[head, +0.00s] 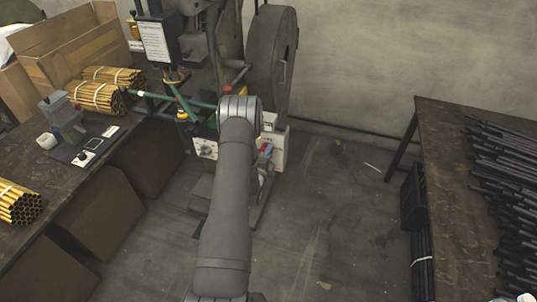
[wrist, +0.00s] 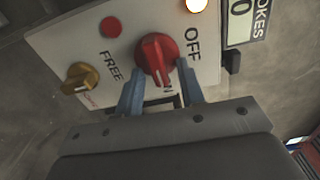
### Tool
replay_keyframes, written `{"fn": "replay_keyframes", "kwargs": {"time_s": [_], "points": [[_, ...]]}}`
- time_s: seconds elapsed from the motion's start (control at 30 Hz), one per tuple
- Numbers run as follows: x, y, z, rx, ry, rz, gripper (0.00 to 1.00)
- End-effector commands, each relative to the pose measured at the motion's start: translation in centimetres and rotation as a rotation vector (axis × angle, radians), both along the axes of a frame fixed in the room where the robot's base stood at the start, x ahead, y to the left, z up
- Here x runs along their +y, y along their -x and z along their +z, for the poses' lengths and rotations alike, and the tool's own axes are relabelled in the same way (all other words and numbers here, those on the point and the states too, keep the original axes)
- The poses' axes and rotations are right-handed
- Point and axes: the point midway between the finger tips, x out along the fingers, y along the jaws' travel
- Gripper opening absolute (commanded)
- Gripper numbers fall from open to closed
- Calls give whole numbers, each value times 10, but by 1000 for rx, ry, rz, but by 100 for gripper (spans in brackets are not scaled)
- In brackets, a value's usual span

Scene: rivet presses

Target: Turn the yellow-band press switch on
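The wrist view shows a white control panel (wrist: 100,58) with a red rotary switch (wrist: 153,57). The label OFF is to the right of the switch, and a partly hidden label ending in N is below it. My gripper (wrist: 159,72) has its two blue fingers apart, one on each side of the switch's lower part. I cannot tell whether they touch it. In the head view, my gripper (head: 265,150) is at a white panel (head: 279,150) on the grey-green press (head: 230,45). My arm hides part of this press, and I cannot make out a yellow band there for certain.
The panel also has a brass knob (wrist: 79,77) by the label FREE, a red button (wrist: 111,27) and a lit lamp (wrist: 196,5). A workbench (head: 100,165) with tube bundles is at left. A table (head: 440,150) with dark rods is at right. Open floor lies between.

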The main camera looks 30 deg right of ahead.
Motion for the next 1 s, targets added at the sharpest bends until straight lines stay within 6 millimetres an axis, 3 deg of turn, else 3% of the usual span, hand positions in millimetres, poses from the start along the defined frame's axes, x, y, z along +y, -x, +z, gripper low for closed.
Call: {"fn": "replay_keyframes", "kwargs": {"time_s": [0.43, 1.0], "points": [[10, 9, 0, 3, 0, 1, 36], [102, 100, -1, 4, -1, 3, 36]]}}
